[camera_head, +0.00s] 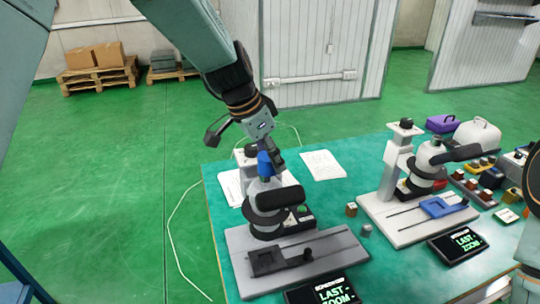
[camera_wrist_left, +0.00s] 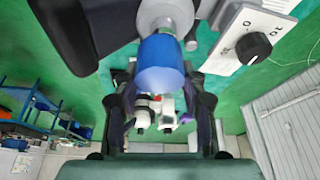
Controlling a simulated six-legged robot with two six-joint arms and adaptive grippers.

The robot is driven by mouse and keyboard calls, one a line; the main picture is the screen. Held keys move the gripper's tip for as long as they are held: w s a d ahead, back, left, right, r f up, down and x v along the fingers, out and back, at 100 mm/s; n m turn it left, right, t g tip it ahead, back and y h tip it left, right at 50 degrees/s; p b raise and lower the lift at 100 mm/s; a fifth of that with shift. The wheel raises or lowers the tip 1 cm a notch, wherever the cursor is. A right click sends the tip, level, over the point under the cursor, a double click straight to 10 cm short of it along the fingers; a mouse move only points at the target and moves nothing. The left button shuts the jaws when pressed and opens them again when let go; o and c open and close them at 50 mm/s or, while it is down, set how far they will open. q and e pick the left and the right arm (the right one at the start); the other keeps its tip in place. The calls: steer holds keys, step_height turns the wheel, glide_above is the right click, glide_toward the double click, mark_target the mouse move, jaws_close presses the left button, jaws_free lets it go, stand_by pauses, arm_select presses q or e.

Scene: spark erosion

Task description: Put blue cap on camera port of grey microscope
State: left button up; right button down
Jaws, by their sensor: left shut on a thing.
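The grey microscope (camera_head: 270,205) stands on the left part of the table, on a grey base with a dark stage. The blue cap (camera_head: 265,164) is at the top of its upright camera port, and it also shows in the left wrist view (camera_wrist_left: 161,58). There it lines up with the pale round port (camera_wrist_left: 165,14); I cannot tell whether it is fully seated. My left gripper (camera_head: 266,150) comes down from above and is shut on the cap, with its dark fingers (camera_wrist_left: 162,88) on either side. My right gripper is not in view.
A second, paler microscope (camera_head: 430,165) with a blue stage part (camera_head: 436,207) stands to the right. Two dark display boxes (camera_head: 458,245) are at the table's front. A purple case (camera_head: 441,123) and small blocks lie at the right. White papers (camera_head: 323,165) lie behind the grey microscope.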

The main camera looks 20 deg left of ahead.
arm_select(q)
steer(key=shift+a, duration=0.15)
steer(key=shift+d, duration=0.35)
steer(key=shift+a+f, duration=0.1)
steer(key=shift+a, duration=0.4)
steer(key=shift+f, duration=0.1)
steer(key=shift+a, duration=0.2)
steer(key=shift+d, duration=0.2)
steer(key=shift+f+b, duration=0.4)
steer(key=shift+b, duration=0.05)
steer(key=shift+d+f, duration=0.2)
steer(key=shift+f, duration=0.05)
stand_by(0.3)
